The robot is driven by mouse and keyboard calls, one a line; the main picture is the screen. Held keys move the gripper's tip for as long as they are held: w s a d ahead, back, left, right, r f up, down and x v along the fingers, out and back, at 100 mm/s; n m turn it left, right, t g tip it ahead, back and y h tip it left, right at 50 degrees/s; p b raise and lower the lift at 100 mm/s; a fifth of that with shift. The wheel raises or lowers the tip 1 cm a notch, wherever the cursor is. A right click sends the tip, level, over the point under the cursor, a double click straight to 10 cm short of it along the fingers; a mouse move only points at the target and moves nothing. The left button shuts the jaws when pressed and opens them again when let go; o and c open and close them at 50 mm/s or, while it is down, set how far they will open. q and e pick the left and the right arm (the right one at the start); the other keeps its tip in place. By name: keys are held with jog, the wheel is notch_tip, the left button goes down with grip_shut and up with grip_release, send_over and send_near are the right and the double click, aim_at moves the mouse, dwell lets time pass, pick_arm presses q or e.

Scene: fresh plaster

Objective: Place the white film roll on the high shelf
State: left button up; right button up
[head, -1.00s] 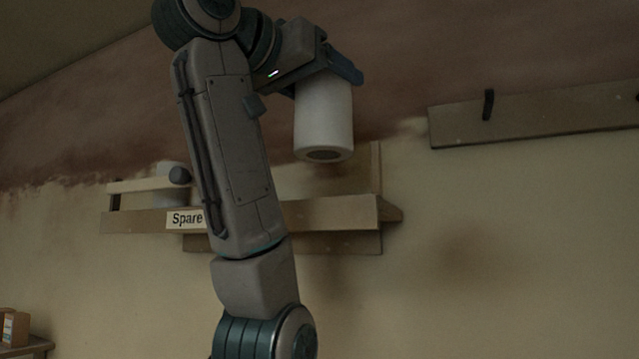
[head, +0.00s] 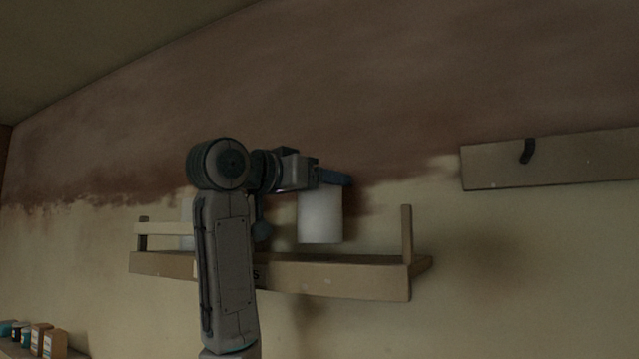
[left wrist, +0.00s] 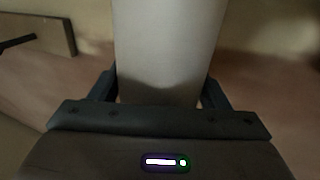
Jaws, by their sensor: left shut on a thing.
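The white film roll (head: 320,216) hangs upright from my left gripper (head: 335,180) in the head view. The gripper is shut on the roll's upper part. In the left wrist view the roll (left wrist: 168,45) stands between the two dark fingers (left wrist: 160,92). The high shelf (head: 340,278) is a wooden wall shelf with a front board and an upright post at its right end. The roll is over the right part of the shelf, its lower end a little above the front board. I cannot tell whether it touches the shelf. My right gripper is not in view.
Another pale cylinder (head: 186,210) stands at the shelf's left part, behind a rail (head: 162,228) and partly behind my arm. A wooden board with a dark hook (head: 527,151) is on the wall at right. Small boxes (head: 48,341) sit on a lower surface at bottom left.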

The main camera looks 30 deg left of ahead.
pick_arm(q)
jog(key=shift+w+a+f+p, duration=0.1)
jog(key=shift+f+p, duration=0.1)
jog(key=shift+f, duration=0.25)
jog(key=shift+w+a+f+p, duration=0.1)
jog(key=shift+f+p, duration=0.05)
jog(key=shift+f, duration=0.25)
jog(key=shift+a+f, duration=0.1)
jog(key=shift+f, duration=0.15)
jog(key=shift+s, duration=0.1)
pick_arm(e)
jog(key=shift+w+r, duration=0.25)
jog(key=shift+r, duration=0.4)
pick_arm(q)
jog(key=shift+d, duration=0.2)
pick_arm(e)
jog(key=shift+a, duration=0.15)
pick_arm(q)
jog(key=o, duration=0.8)
jog(key=shift+f, duration=0.1)
jog(key=o, duration=0.4)
jog(key=shift+c, duration=0.2)
jog(key=shift+a, duration=0.1)
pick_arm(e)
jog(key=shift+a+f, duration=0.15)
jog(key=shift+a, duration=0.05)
